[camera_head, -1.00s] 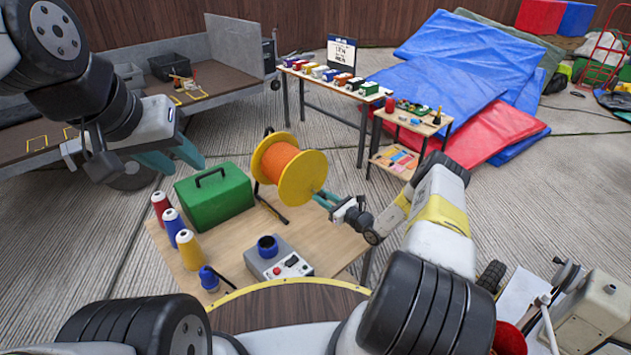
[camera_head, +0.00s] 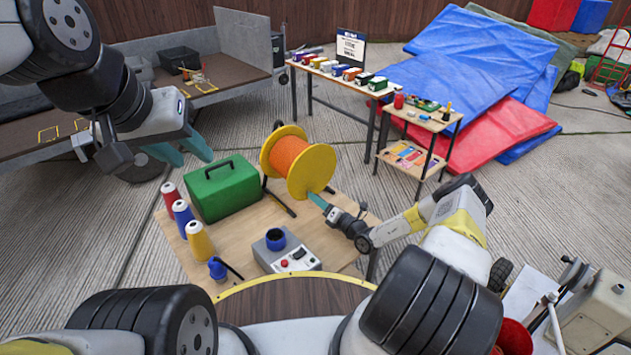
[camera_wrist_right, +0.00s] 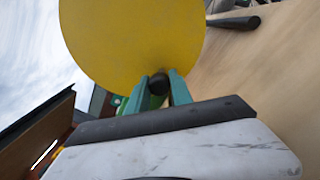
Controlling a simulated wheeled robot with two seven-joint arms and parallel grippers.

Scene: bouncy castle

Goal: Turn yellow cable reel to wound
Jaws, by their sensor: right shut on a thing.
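The yellow cable reel (camera_head: 318,172) stands on a dark stand on the wooden table (camera_head: 222,262), with orange cable (camera_head: 287,155) wound between its two yellow flanges. My right gripper (camera_head: 318,197) is at the lower edge of the near flange. In the right wrist view the yellow flange (camera_wrist_right: 130,40) fills the upper left, and the teal fingers of my right gripper (camera_wrist_right: 160,88) are shut on a dark round knob (camera_wrist_right: 159,83) at its edge. My left gripper (camera_head: 190,155) is in the air at the left, its teal fingers apart and empty, clear of the reel.
On the table, a green toolbox (camera_head: 222,188) stands left of the reel. Red, blue and yellow thread cones (camera_head: 199,240) line the left edge. A grey control box (camera_head: 287,257) with a blue cup sits in front. A shelf table (camera_head: 420,122) is behind right.

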